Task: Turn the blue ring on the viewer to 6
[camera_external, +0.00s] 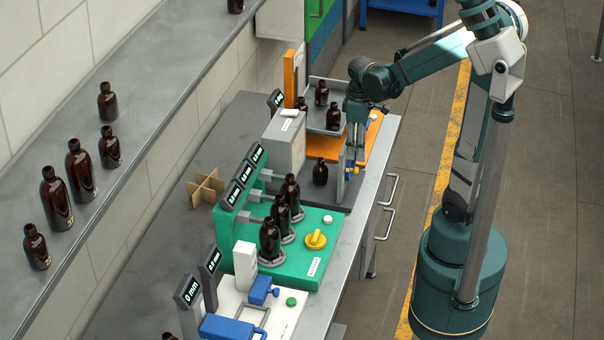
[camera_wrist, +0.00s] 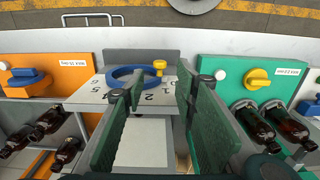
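The blue ring (camera_wrist: 122,82) lies on a grey plate with printed numbers, in the upper middle of the wrist view. A yellow knob (camera_wrist: 159,66) sits at the ring's right side, nearest the low numbers at the right. The 5 and 6 are at the plate's left; a 2 is lower right. My gripper (camera_wrist: 158,86) is open, its two green fingers apart, with the knob just beyond and between their tips; I see no contact. In the external view my gripper (camera_external: 353,160) hangs at the grey viewer (camera_external: 285,143), and the ring is mostly hidden.
A green station (camera_external: 318,240) with several amber bottles and a yellow dial (camera_external: 316,239) stands on the near side. An orange station (camera_external: 375,140) stands on the far side. An amber bottle (camera_external: 320,172) stands close beside my gripper.

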